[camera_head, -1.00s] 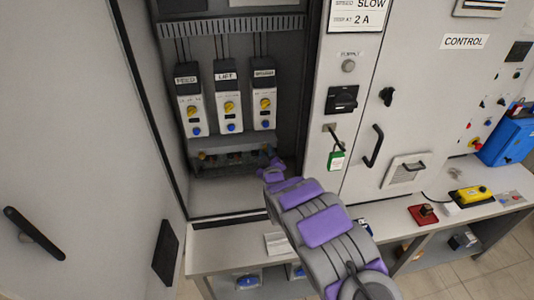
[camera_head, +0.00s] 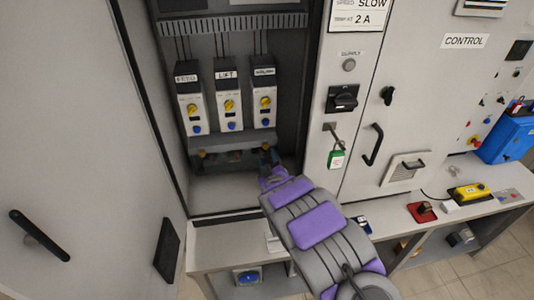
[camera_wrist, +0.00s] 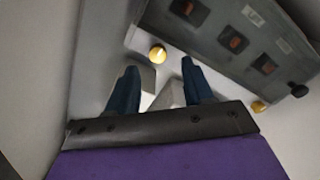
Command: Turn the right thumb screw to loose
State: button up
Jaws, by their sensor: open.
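A brass thumb screw (camera_wrist: 157,54) shows in the wrist view, ahead of the gap between my two dark blue fingers. I take it as the right one, since my gripper is at the right end of the grey holder bar (camera_head: 235,158) in the head view. My gripper (camera_wrist: 160,82) is open, and no contact with the screw is visible. The left thumb screw (camera_head: 203,153) shows at the bar's left end. A second brass screw (camera_wrist: 259,106) shows right in the wrist view.
Three drive modules (camera_head: 229,103) with yellow and blue knobs hang above the bar. The cabinet side wall and switch panel (camera_head: 342,99), with a key and green tag (camera_head: 336,159), stand close on the right. The cabinet floor (camera_head: 225,193) is clear.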

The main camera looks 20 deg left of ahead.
jog(key=p+v, duration=0.1)
jog(key=v, duration=1.1)
jog(key=shift+s+p, duration=0.2)
jog(key=shift+p, duration=0.15)
jog(key=shift+f, duration=0.15)
